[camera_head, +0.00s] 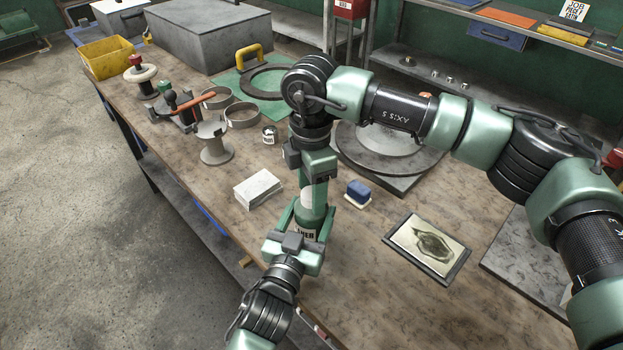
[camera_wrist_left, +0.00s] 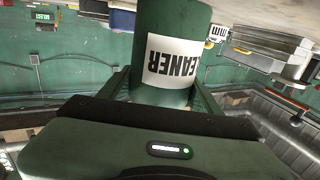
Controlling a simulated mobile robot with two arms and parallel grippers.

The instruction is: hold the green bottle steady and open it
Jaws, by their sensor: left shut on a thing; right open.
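The green bottle (camera_head: 311,213) stands near the table's front edge in the head view, its white label partly showing. My left gripper (camera_head: 303,228) is shut on the bottle's body from the near side. In the left wrist view the bottle (camera_wrist_left: 172,18) rises between the fingers of my left gripper (camera_wrist_left: 160,90), and its label reads "CLEANER" upside down, with the first letter cut off. My right gripper (camera_head: 314,186) is open and points down at the bottle's top from above. It hides most of the top, so I cannot tell whether its fingers touch the cap.
A white block (camera_head: 258,189) lies left of the bottle, and a blue-and-white brush or sponge (camera_head: 358,192) lies right. A framed picture (camera_head: 428,246) lies further right. A round grey plate (camera_head: 390,148) is behind my right arm. A spool (camera_head: 214,145) and rings stand further back left.

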